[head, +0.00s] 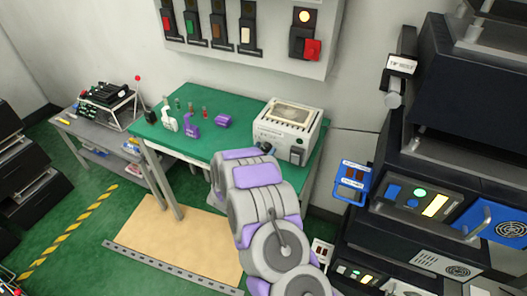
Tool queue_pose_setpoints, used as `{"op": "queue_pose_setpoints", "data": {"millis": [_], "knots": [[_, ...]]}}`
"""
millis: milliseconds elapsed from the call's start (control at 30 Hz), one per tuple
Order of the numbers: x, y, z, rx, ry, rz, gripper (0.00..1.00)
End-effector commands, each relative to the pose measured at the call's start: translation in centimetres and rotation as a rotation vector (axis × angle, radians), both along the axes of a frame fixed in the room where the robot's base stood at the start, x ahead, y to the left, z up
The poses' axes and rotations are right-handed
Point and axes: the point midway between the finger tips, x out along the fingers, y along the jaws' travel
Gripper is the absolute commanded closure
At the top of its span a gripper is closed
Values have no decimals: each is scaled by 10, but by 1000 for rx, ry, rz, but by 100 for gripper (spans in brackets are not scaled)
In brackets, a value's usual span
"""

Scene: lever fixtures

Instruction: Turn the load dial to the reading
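A cream instrument box (288,122) with a pale window on its top stands at the right end of the green-topped table (240,98). Its front carries small print and a dark square part (297,155) at the lower right. I cannot tell which part is the load dial or what it reads. My grey and purple arm rises from the bottom middle toward the box front. Only a small dark tip, which looks like my gripper (265,148), shows past the arm at the box's lower left. Its fingers, and any contact with the box, are hidden.
Purple and white items (191,125) and small bottles stand left on the green table. A wall panel (250,35) above carries several coloured levers and a red switch. Black machinery (450,150) fills the right side. A grey side table (95,120) stands at left.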

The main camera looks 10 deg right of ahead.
Motion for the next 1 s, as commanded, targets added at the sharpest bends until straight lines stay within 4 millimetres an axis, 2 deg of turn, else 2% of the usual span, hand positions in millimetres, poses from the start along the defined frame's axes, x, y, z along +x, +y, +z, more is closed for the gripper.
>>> {"op": "queue_pose_setpoints", "data": {"millis": [67,500,1000], "knots": [[0,0,0,0,0,0,51],[0,1,0,-1,-1,1,93],[0,1,1,115,-86,2,94]]}}
